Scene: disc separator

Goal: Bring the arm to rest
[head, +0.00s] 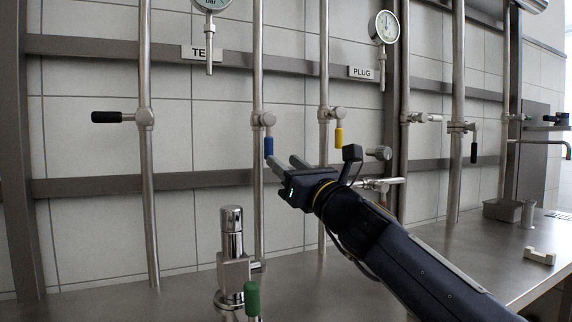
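My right arm reaches in from the bottom right, over the steel counter (130,300). Its gripper (282,161) points up and left toward the pipe wall, with its two fingers apart and nothing seen between them. The fingertips appear just right of the blue valve handle (268,146), which hangs down; whether they touch it cannot be told. My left arm and gripper are out of view.
A yellow handle (339,138) and a black one (474,153) hang down; another black handle (106,117) points left. A chrome fitting (232,255) with a green handle (251,298) stands in front. A white bracket (539,256) lies at right. The left counter is clear.

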